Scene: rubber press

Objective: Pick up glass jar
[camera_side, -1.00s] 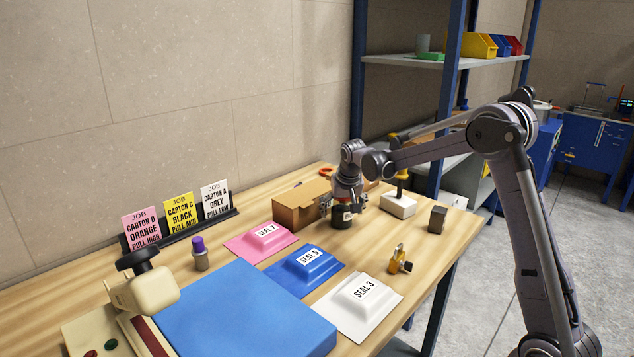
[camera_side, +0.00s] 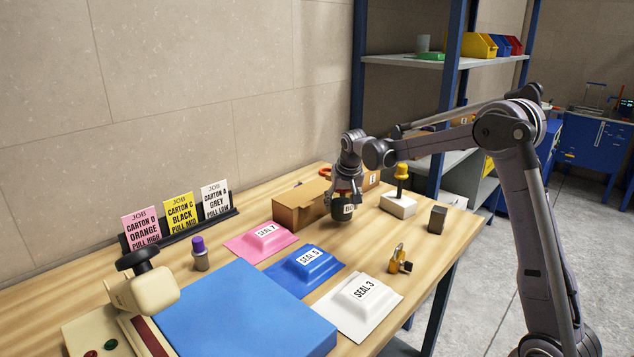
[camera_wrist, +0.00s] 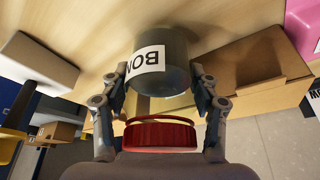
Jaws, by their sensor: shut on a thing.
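The glass jar (camera_side: 343,212) is dark, with a white label and a red lid. In the side view it is just under my gripper (camera_side: 345,196), slightly above the wooden table. In the wrist view my gripper (camera_wrist: 160,82) has a finger on each side of the jar (camera_wrist: 172,76), shut on it. Part of the label lettering shows there, and the red lid (camera_wrist: 160,136) is between the fingers, nearer the palm. The jar's far side is hidden.
A white block with a yellow-topped post (camera_side: 398,205) is to the right. A dark block (camera_side: 437,218) and a padlock (camera_side: 399,262) are nearer the right edge. Seal packs lie in front.

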